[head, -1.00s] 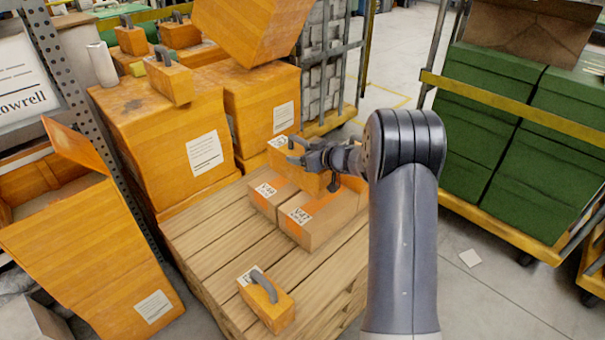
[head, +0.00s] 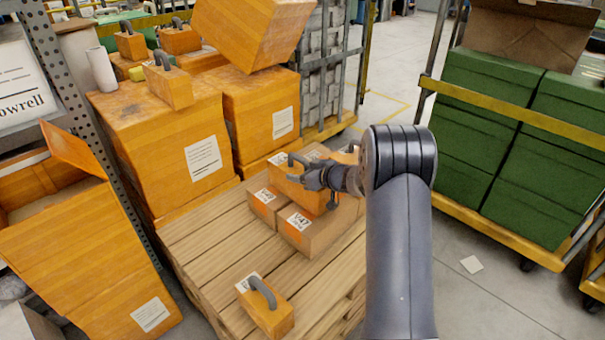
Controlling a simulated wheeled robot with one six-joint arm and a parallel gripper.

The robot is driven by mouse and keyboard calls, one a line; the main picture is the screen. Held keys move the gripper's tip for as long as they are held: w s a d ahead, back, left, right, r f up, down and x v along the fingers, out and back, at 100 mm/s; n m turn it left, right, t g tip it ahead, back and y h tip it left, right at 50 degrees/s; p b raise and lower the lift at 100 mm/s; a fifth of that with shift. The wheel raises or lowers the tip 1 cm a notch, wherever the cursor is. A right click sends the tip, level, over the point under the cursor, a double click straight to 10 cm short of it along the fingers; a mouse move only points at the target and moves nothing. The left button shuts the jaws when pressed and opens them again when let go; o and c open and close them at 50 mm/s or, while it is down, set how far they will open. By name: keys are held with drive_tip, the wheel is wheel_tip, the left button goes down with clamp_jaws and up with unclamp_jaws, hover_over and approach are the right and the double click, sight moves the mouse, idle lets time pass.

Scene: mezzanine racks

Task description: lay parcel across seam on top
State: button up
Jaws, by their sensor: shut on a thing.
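My gripper (head: 316,178) is shut on the grey handle of an orange parcel (head: 289,185) and partly covers its right side. The parcel is over two low cartons standing side by side, a smaller left carton (head: 264,205) and a larger right carton (head: 311,232) marked V47. The seam between them runs beneath the parcel, and part of it is hidden. I cannot tell whether the parcel touches the carton tops. More carton tops (head: 316,154) show behind the parcel, partly hidden by it and my arm.
The cartons stand on a slatted wooden pallet (head: 205,250). Another handled orange parcel (head: 266,306) lies at its front. Large orange boxes (head: 170,150) stand behind to the left. A cart with green crates (head: 535,110) is at right. The pallet's left front is clear.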

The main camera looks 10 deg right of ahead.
drive_tip(key=shift+f+b, duration=0.2)
drive_tip(key=shift+b, duration=0.25)
drive_tip(key=o, duration=1.6)
drive_tip(key=shift+o, duration=0.2)
drive_tip(key=shift+r, duration=0.15)
drive_tip(key=shift+r+p, duration=0.4)
drive_tip(key=shift+p, duration=0.65)
drive_tip(key=v, duration=1.2)
drive_tip(key=shift+f, duration=0.2)
drive_tip(key=x, duration=1.2)
drive_tip(key=shift+w+a+f+b, duration=0.1)
drive_tip(key=shift+a+f+b, duration=0.05)
drive_tip(key=shift+f+b, duration=0.3)
drive_tip(key=shift+b, duration=0.65)
drive_tip(key=shift+r+p, duration=0.2)
drive_tip(key=shift+p, duration=0.15)
